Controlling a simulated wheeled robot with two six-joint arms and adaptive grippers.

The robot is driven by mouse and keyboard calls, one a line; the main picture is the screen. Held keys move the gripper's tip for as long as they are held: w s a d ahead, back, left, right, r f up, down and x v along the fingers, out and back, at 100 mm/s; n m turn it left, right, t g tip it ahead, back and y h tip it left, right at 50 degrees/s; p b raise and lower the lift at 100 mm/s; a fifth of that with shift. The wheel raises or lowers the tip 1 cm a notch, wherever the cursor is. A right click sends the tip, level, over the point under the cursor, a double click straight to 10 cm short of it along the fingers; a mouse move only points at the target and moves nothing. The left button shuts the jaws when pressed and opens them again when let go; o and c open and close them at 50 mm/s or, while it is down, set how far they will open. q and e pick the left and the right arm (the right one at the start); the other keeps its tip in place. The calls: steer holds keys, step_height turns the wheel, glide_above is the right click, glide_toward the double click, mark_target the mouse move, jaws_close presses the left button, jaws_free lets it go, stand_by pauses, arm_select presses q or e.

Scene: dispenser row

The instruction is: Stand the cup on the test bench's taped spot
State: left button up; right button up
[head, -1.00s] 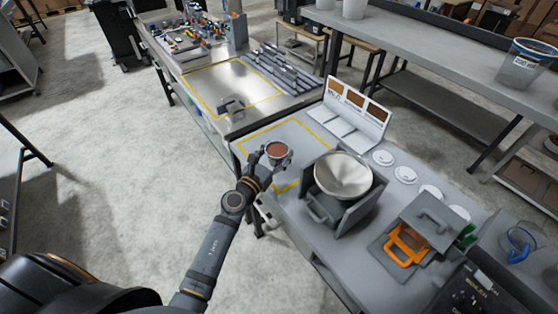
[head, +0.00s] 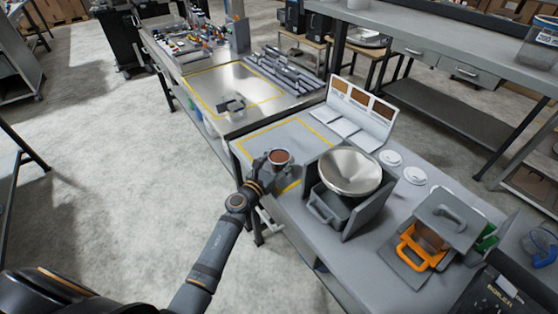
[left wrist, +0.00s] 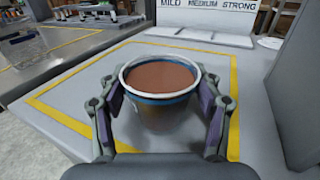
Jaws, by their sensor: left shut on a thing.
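A clear cup (left wrist: 160,112) with brown contents and a blue band is upright between the fingers of my left gripper (left wrist: 161,120), which is shut on it. In the head view the cup (head: 279,157) is at the bench's near left edge, over the yellow-taped area. The taped spot (left wrist: 62,113) is a yellow outline on the grey bench; in the head view its far part (head: 290,122) is clear. I cannot tell whether the cup's base touches the bench, as its lower part is hidden. My right gripper is not in view.
A metal bowl (head: 350,171) in a grey stand is right of the cup. Behind stands a white sign panel (head: 362,103) reading mild, medium, strong. An orange-handled box (head: 420,247) stands farther right. A second taped area (head: 236,88) on a metal bench lies beyond.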

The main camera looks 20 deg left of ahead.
arm_select(q)
steer(key=shift+f, duration=0.25)
steer(key=o, duration=1.3)
steer(key=shift+r, duration=0.1)
steer(key=shift+s+r, duration=0.1)
steer(key=shift+r, duration=0.1)
steer(key=b+v, duration=0.2)
steer(key=v, duration=1)
